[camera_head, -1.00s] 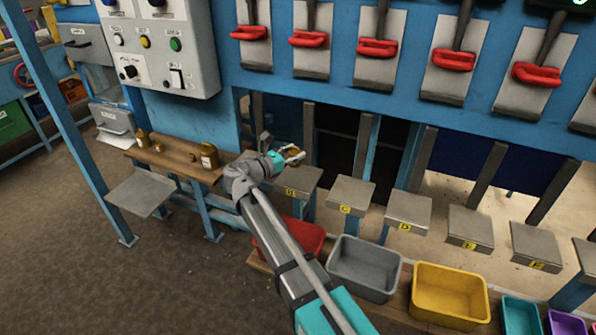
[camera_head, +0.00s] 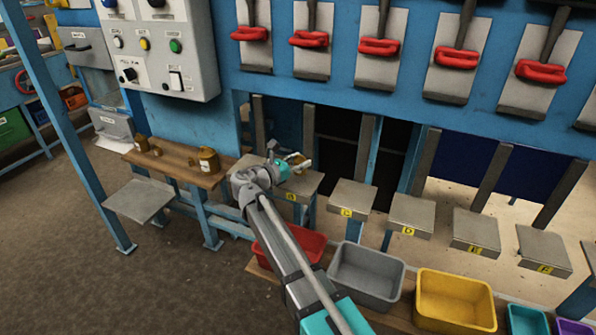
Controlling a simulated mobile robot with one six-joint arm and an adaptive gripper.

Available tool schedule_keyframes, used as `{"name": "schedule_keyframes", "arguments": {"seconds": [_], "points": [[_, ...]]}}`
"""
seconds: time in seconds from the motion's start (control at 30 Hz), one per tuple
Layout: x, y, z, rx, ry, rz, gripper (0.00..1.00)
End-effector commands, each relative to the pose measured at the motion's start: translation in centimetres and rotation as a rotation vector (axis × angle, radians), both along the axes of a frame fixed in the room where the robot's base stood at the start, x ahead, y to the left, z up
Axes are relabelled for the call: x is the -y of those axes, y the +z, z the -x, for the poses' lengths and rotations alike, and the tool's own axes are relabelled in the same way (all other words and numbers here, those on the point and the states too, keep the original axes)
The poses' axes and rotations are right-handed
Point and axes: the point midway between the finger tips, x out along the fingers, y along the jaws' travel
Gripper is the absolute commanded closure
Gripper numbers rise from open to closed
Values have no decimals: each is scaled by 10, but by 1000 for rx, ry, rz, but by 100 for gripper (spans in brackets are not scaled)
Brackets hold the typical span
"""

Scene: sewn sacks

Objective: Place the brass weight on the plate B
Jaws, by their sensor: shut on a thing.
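My gripper (camera_head: 299,163) is shut on a small brass weight (camera_head: 294,158), which shows as a yellowish-brown piece between the fingers. My gripper is over or close above the plate B (camera_head: 307,185), a grey square plate whose yellow label (camera_head: 291,197) shows at its front edge. My wrist hides the left part of this plate. Whether the weight touches the plate cannot be told. Other brass weights stand on the wooden shelf at the left: a large one (camera_head: 208,160) and smaller ones (camera_head: 142,143).
Plates C (camera_head: 352,196) and D (camera_head: 411,213) stand to the right, with more beyond. Red (camera_head: 303,243), grey (camera_head: 366,272) and yellow (camera_head: 455,299) bins sit below. Red-handled levers (camera_head: 309,39) hang above. The wooden shelf (camera_head: 181,163) is at the left.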

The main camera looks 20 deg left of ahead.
Motion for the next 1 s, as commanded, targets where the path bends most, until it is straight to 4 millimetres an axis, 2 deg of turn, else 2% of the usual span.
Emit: {"name": "schedule_keyframes", "arguments": {"seconds": [0.1,0.3,0.87,0.9,1.0], "points": [[0,-14,1,2,0,1,100],[0,-24,1,2,0,1,100],[0,-28,0,2,-1,1,100],[0,-28,0,0,-1,0,39],[0,-28,0,0,-1,0,20]]}}
